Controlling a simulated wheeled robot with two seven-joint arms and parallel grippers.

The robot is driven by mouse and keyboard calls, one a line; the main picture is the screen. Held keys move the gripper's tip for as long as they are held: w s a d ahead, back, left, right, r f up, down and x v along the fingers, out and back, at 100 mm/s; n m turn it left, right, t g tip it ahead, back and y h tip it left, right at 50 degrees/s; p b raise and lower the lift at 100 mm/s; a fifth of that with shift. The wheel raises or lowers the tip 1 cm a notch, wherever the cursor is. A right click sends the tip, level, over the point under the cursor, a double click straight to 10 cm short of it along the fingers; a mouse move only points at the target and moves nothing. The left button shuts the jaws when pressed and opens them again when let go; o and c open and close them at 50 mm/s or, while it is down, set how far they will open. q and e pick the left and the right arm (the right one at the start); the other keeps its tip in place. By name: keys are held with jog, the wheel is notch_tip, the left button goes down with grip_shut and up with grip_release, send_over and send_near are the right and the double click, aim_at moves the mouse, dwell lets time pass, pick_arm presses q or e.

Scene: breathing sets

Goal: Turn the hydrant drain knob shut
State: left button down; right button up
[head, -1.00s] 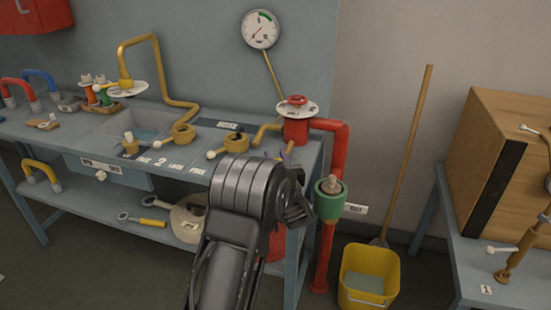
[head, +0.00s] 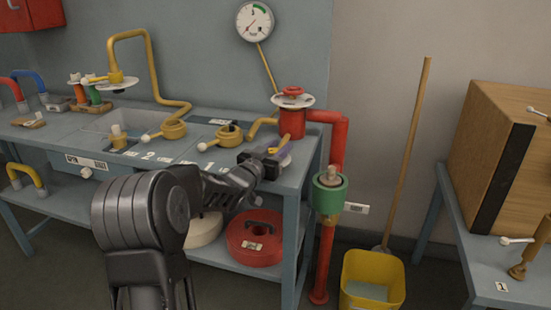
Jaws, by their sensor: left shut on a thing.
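The red hydrant (head: 292,122) stands at the right end of the bench, with a red handwheel (head: 292,92) over a white dial plate (head: 293,101). My left gripper (head: 274,154) is at the front of the hydrant's foot, by the bench's right edge. It is shut on what looks like the drain knob, whose pale end (head: 285,160) shows beside the fingers. A short yellow piece (head: 283,142) shows just above. The fingers hide most of the knob, so its turn position cannot be told. My right gripper is not in view.
A red pipe (head: 339,150) with a green collar (head: 329,196) runs down right of the bench. Yellow valves (head: 229,136) stand left of my gripper. A yellow bucket (head: 372,282) and a broom handle (head: 408,150) are on the floor at right.

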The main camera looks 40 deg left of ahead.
pick_arm(q)
jog(key=shift+a+r+m+h+p, duration=0.1)
jog(key=shift+m+h+p, duration=0.2)
jog(key=shift+m+h, duration=0.35)
jog(key=m+h+p, duration=0.1)
jog(key=h+p, duration=0.1)
jog(key=h, duration=0.1)
jog(key=d+m+h+p, duration=0.1)
jog(key=m+h+p, duration=0.1)
jog(key=h, duration=0.1)
jog(key=shift+r, duration=0.15)
jog(key=shift+s+d+m+g+h+p, duration=0.1)
jog(key=shift+d+m+g+h+p, duration=0.1)
jog(key=shift+m+g+h+p, duration=0.55)
jog(key=shift+s+d+m+g+h+p, duration=0.1)
jog(key=shift+d+m+g+h+p, duration=0.25)
jog(key=shift+m+h, duration=0.7)
jog(key=shift+a+h, duration=0.1)
jog(key=shift+h, duration=0.25)
jog(key=c, duration=1)
grip_release()
jog(key=shift+f, duration=0.2)
jog(key=v, duration=0.6)
jog(key=shift+s+a+b, duration=0.2)
jog(key=shift+b, duration=0.1)
jog(key=shift+s+a, duration=0.2)
jog(key=shift+s, duration=0.3)
